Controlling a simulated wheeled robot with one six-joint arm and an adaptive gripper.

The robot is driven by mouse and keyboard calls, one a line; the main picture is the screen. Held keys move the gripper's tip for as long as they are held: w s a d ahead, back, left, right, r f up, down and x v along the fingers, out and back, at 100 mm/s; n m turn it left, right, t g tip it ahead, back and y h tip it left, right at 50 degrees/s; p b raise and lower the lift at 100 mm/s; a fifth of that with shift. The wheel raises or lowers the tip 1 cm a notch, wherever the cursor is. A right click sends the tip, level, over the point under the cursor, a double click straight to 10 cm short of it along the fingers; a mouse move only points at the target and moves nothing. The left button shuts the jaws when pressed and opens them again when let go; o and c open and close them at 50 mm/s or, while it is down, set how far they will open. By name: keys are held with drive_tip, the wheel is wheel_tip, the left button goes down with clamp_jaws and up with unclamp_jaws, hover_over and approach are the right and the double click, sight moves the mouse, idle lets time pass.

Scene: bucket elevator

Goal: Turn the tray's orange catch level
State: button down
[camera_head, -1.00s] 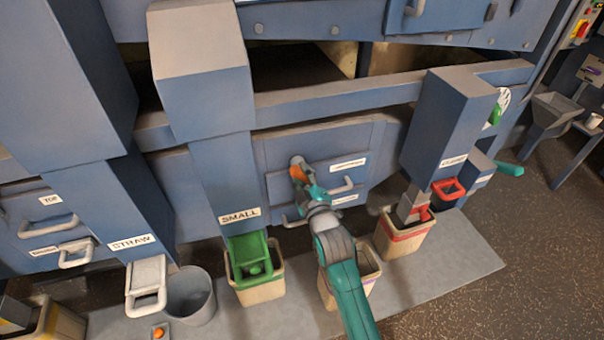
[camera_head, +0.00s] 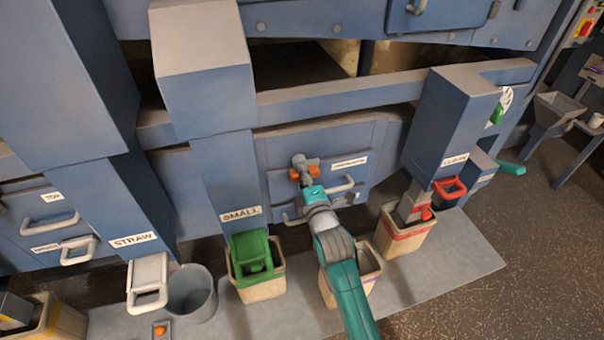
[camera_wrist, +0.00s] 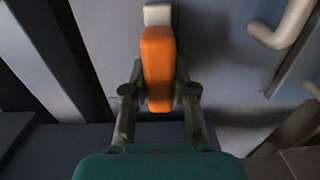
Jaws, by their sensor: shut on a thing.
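The orange catch (camera_head: 313,164) is on the blue front panel of the machine, at the upper left of a labelled tray front (camera_head: 330,180). In the head view orange shows on both sides of my gripper (camera_head: 304,173), so the catch lies across the panel, close to level. My gripper covers its middle. In the wrist view the catch (camera_wrist: 157,55) stands lengthwise between the two fingers of my gripper (camera_wrist: 158,92), with a pale grey piece beyond its end. The fingers are closed on its sides.
A grey bar handle (camera_head: 340,186) sits right of my gripper, with another lower down. The SMALL chute (camera_head: 225,175) stands close on the left. A green-flapped bin (camera_head: 257,285) and a red-banded bin (camera_head: 403,240) stand below on the grey floor plate.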

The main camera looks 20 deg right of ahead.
drive_tip(key=shift+f, duration=0.1)
idle(0.3)
drive_tip(key=c, duration=0.9)
unclamp_jaws()
drive_tip(key=s, duration=1.2)
drive_tip(key=shift+s, duration=0.1)
